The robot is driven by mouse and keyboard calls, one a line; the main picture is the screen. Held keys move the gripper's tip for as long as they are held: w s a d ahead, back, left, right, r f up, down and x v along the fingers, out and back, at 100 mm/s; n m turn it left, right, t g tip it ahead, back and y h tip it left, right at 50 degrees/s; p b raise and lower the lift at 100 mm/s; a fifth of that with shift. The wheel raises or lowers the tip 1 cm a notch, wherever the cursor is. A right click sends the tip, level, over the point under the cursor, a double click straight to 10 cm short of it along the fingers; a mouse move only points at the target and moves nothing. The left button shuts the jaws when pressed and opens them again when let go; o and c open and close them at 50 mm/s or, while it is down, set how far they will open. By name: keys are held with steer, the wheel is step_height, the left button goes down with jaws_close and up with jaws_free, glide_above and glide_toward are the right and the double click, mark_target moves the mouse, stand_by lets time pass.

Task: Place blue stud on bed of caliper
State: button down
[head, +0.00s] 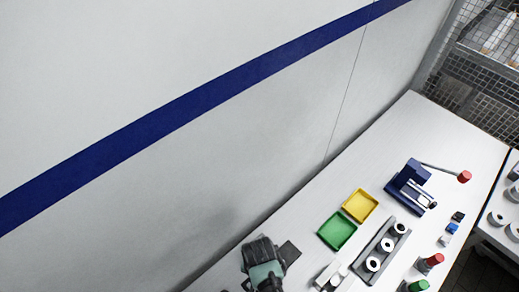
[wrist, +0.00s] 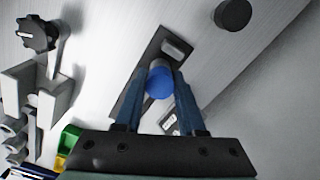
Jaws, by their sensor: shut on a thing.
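My gripper (wrist: 158,92) is shut on the blue stud (wrist: 158,84), whose round blue face shows between the two blue fingers in the wrist view. Beyond the stud lies a dark flat plate (wrist: 150,56) with a grey block (wrist: 179,47) and a small display-like piece (wrist: 169,122); this appears to be the caliper, partly hidden by my fingers. I cannot tell whether the stud touches it. In the head view my gripper is at the bottom edge beside the dark plate (head: 289,252), and the stud is hidden there.
Green tray (head: 337,231), yellow tray (head: 360,205), grey holder with white rings (head: 372,264) and blue press (head: 408,186) with a red-tipped lever stand to the right. The wrist view shows a black knob (wrist: 38,33) and a black disc (wrist: 233,15). A wall borders the table.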

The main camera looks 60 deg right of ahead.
steer(key=shift+f, duration=0.6)
steer(key=shift+f, duration=0.2)
steer(key=c, duration=0.5)
jaws_free()
steer(key=shift+r, duration=0.1)
step_height(320, 180, up, 12)
steer(key=shift+r, duration=0.15)
